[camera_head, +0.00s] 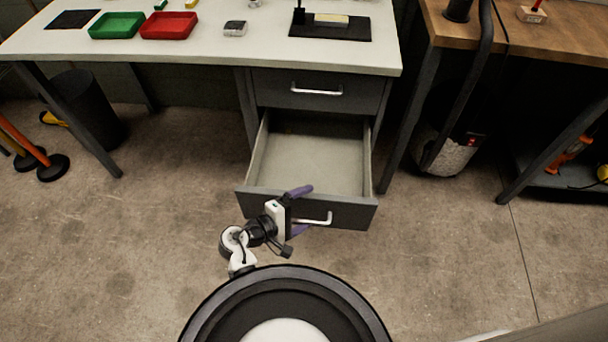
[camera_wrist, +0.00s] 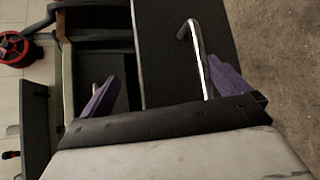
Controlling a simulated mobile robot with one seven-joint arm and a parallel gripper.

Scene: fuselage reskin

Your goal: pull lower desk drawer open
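The lower desk drawer (camera_head: 310,160) is pulled well out, and its empty pale interior shows. Its dark front (camera_head: 345,213) carries a silver bar handle (camera_head: 318,219), also in the wrist view (camera_wrist: 197,60). My gripper (camera_head: 303,211) is at the drawer front, left of the handle's middle. Its two purple fingers stand wide apart in the wrist view (camera_wrist: 161,69). One finger is close beside the handle; I cannot tell whether it touches. The other appears near the drawer's top edge. The gripper holds nothing between both fingers.
The upper drawer (camera_head: 318,90) is shut. The desk top (camera_head: 225,55) holds a green tray (camera_head: 117,26), a red tray (camera_head: 168,26) and a black mat (camera_head: 345,33). A black bin (camera_head: 88,108) stands left under the desk. A wooden workbench (camera_head: 550,45) is at right. Floor beside the drawer is clear.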

